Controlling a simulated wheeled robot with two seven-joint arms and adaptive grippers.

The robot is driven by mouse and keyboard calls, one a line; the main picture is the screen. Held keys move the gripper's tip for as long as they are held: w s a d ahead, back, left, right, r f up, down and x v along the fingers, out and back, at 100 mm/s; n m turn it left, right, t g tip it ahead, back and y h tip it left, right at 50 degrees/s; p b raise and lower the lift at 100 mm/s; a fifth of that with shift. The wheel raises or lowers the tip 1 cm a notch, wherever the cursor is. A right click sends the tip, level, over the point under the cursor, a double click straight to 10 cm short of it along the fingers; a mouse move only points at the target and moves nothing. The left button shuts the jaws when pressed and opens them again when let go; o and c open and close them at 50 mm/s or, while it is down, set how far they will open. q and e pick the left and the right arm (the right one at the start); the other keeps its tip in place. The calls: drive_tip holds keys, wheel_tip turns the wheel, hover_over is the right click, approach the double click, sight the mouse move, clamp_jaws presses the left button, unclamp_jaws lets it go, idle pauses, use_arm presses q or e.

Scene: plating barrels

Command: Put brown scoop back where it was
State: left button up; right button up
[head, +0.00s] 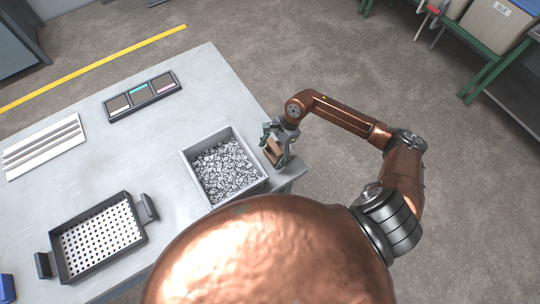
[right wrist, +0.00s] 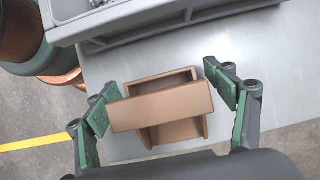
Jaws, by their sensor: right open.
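The brown scoop (right wrist: 163,106) sits on the table corner beside the grey bin, between the two fingers of my right gripper (right wrist: 168,94). The fingers stand apart on either side of it, with a visible gap on the right; on the left the finger is very close, and I cannot tell if it touches. In the head view the scoop (head: 273,151) is small and partly covered by my right gripper (head: 276,145). My left gripper is not in view.
A grey bin (head: 188,168) full of small metal parts stands left of the scoop. A perforated black tray (head: 62,268), a white ribbed plate (head: 43,147) and a dark three-section tray (head: 142,97) lie on the grey table (head: 200,85). The table's right edge is close to the scoop.

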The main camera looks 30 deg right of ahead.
sight(276, 145)
drive_tip(key=v, duration=1)
drive_tip(key=shift+d+r+b, duration=0.15)
drive_tip(key=shift+r+b, duration=0.2)
drive_tip(key=shift+b, duration=0.05)
